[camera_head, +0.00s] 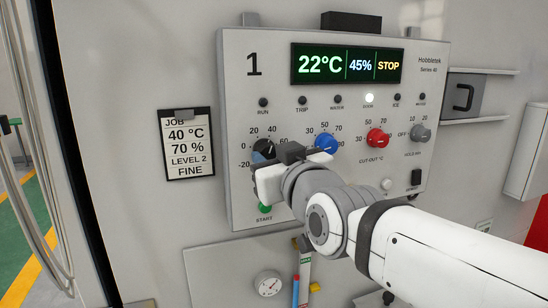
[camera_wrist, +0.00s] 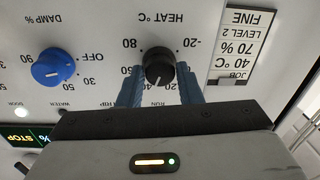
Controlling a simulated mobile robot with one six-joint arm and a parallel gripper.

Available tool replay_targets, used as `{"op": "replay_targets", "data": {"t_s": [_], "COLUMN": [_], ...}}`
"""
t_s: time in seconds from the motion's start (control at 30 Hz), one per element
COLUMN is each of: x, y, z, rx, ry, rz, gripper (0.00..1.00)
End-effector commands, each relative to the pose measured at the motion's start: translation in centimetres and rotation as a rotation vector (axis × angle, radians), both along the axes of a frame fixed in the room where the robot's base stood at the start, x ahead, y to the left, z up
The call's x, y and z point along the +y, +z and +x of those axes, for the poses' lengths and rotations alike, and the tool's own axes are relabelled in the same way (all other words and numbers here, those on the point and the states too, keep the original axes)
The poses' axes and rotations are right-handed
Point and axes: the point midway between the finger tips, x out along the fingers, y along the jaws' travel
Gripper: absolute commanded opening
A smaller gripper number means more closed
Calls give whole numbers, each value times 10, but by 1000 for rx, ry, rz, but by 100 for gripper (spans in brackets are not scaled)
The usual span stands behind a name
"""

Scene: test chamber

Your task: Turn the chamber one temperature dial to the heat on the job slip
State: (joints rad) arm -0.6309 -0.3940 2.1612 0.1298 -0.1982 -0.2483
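The chamber one panel (camera_head: 232,190) shows 22°C, 45% and STOP on its display (camera_head: 347,65). The job slip (camera_head: 188,145) reads 40 °C, 70 %, Level 2, Fine. The black heat dial (camera_head: 263,147) is at the panel's left, partly behind my gripper (camera_head: 276,153). In the upside-down wrist view, the heat dial (camera_wrist: 158,66) sits between the two blue-grey fingers of my gripper (camera_wrist: 160,84). They lie close along its sides; I cannot tell whether they touch it. Its white pointer is on the 20-to-40 side, apparently towards 40. The fingers hide some scale numbers.
The blue damp dial (camera_head: 326,142) is close right of my gripper, also in the wrist view (camera_wrist: 54,68). A red cut-out dial (camera_head: 377,137) and a grey hold dial (camera_head: 420,132) stand further right. The green start button (camera_head: 265,208) is below.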

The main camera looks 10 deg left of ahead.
Motion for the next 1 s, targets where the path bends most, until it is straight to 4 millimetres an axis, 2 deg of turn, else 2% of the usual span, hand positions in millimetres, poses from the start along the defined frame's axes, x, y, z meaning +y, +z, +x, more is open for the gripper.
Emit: {"op": "replay_targets", "data": {"t_s": [0.03,0.3,0.9,0.93,1.0], "x": [0,0,-1,-1,-1], "y": [0,0,0,0,0], "z": [0,0,1,1,1], "rx": [0,0,47,47,47], "ry": [0,-1,-3,-3,-3], "rz": [0,0,73,73,73], "gripper": [28,7,7,31,37]}}
